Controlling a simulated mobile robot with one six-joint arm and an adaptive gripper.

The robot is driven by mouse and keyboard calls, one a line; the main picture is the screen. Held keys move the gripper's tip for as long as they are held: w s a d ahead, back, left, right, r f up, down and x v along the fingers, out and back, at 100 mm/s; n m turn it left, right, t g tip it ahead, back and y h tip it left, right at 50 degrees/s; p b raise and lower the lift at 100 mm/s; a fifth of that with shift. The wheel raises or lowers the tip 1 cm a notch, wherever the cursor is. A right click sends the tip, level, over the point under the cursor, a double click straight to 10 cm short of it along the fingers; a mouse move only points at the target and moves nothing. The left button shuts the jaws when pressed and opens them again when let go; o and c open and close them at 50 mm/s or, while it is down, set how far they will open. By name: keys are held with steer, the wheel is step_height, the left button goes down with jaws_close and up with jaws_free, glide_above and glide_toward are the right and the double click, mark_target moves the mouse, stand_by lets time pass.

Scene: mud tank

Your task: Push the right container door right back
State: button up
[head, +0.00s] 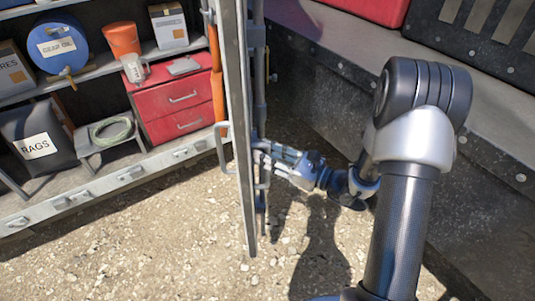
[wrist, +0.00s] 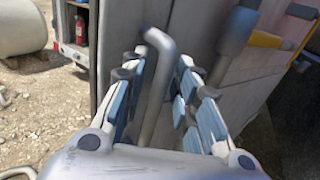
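The right container door (head: 243,100) stands open and shows nearly edge-on in the head view, with the shelved container on its left. My gripper (head: 262,158) is on the right side of this door, close to its locking bars; the fingertips are partly hidden by the door's bars. In the wrist view the grey door panel (wrist: 195,45) fills the upper middle. A bent grey handle bar (wrist: 158,75) runs between the two fingers of my gripper (wrist: 158,72). The fingers are spread, with gaps showing beside the bar. Contact with the bar is unclear.
A dark wall (head: 325,80) with a ledge stands right of the door, behind my arm. Gravel ground (head: 150,235) lies open in front. Inside the container are a red drawer box (head: 180,105), a blue drum (head: 58,45) and a rags bag (head: 38,140).

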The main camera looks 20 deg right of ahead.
jaws_close()
stand_by(0.4)
steer(key=shift+d, duration=0.1)
